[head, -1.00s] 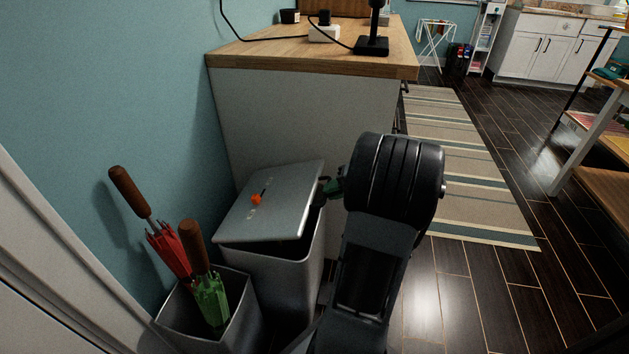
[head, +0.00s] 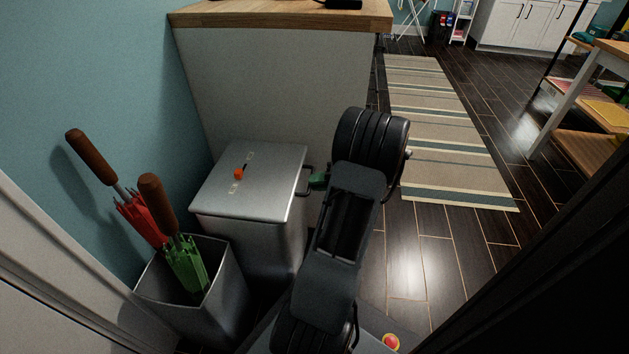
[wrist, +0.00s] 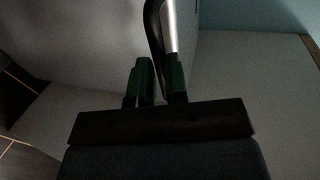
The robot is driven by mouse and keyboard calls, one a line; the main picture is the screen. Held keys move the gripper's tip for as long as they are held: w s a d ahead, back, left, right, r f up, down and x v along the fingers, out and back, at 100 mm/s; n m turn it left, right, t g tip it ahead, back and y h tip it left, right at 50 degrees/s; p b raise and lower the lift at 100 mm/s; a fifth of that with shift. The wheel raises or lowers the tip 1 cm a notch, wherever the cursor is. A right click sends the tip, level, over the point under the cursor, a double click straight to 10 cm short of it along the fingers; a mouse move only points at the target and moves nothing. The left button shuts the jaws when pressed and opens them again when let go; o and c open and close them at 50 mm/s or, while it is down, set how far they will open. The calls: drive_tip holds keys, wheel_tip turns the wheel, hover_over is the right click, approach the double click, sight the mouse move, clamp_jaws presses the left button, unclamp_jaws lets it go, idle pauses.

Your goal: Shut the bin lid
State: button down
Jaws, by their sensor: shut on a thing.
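The grey bin (head: 255,238) stands against the cabinet's side panel. Its lid (head: 262,190) lies level on the rim, with no gap showing on the sides I see. An orange piece (head: 239,173) sits on top of the lid. A dark loop handle (head: 303,181) sticks out at the lid's right edge. My gripper (head: 317,180) is at this handle, mostly hidden behind my arm in the head view. In the wrist view, the green fingers of my gripper (wrist: 158,78) are on either side of the curved handle (wrist: 155,30), shut on it.
A grey umbrella stand (head: 205,310) with a red umbrella (head: 140,218) and a green umbrella (head: 185,265) stands just left of the bin. The cabinet (head: 290,85) is behind. Dark floor and a striped rug (head: 435,130) lie clear to the right.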

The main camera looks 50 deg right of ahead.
drive_tip(key=shift+s+a+f, duration=0.1)
drive_tip(key=shift+a+f, duration=0.05)
drive_tip(key=shift+f, duration=0.75)
drive_tip(key=c, duration=1.2)
unclamp_jaws()
drive_tip(key=shift+o, duration=0.2)
drive_tip(key=shift+r, duration=0.1)
drive_tip(key=p+v, duration=0.5)
drive_tip(key=v, duration=0.8)
drive_tip(key=shift+s+d+r, duration=0.15)
drive_tip(key=shift+d+r, duration=0.15)
drive_tip(key=shift+d, duration=0.05)
drive_tip(key=shift+r, duration=0.1)
